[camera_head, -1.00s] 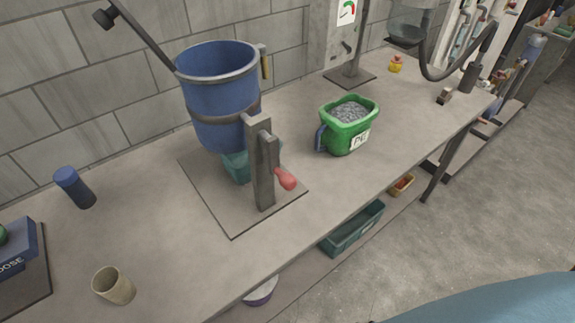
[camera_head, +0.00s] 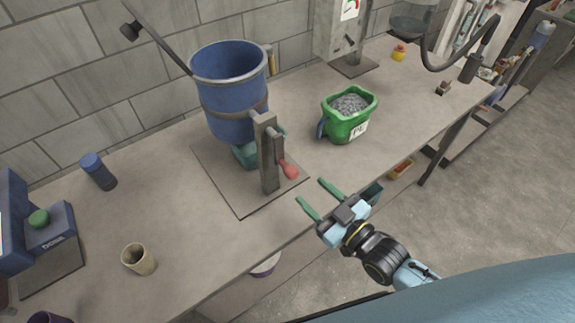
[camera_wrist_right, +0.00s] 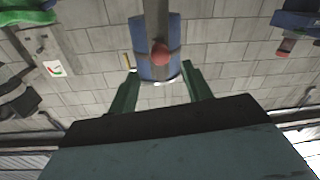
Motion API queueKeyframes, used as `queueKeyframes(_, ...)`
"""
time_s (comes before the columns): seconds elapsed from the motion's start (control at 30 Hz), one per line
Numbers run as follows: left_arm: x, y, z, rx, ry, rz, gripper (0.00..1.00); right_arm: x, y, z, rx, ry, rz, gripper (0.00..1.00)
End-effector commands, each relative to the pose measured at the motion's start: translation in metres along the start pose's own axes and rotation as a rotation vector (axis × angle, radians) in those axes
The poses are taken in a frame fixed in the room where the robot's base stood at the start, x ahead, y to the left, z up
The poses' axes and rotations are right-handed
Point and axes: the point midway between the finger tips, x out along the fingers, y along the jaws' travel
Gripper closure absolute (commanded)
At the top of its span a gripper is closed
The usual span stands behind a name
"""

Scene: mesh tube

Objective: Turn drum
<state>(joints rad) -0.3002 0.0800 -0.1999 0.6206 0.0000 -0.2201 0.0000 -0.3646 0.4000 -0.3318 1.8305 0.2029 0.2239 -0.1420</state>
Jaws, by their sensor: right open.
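The blue drum (camera_head: 229,88) stands upright in a grey stand on a plate on the bench, its open top facing up. A grey post (camera_head: 267,155) in front of it carries a red knob (camera_head: 289,171). My right gripper (camera_head: 313,191) is open and empty at the bench's front edge, in front of the knob and apart from it. In the right wrist view, the red knob (camera_wrist_right: 160,54) and the drum (camera_wrist_right: 147,70) show between the green fingers (camera_wrist_right: 158,88). My left gripper is not in view.
A green tub of grey pellets (camera_head: 349,116) stands right of the drum. The bench between is clear.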

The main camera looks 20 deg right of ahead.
Motion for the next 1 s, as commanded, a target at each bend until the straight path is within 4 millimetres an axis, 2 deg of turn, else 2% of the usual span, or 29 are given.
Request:
queueKeyframes(0.03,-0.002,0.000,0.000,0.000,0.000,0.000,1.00,0.012,0.001,-0.002,0.001,0.003,0.002,0.51)
queueKeyframes(0.3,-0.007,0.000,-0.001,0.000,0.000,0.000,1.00,0.067,0.000,-0.001,0.001,0.001,0.001,0.51)
queueKeyframes(0.5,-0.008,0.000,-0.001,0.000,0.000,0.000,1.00,0.094,0.000,0.000,0.000,-0.001,0.001,0.51)
queueKeyframes(0.67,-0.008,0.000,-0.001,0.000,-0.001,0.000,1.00,0.102,0.000,0.001,-0.001,-0.002,0.000,0.51)
queueKeyframes(0.93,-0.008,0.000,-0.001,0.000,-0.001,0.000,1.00,0.103,0.000,0.001,0.000,-0.003,0.000,0.51)
queueKeyframes(1.0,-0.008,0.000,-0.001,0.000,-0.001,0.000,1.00,0.103,0.000,0.001,0.000,-0.003,0.000,0.58)
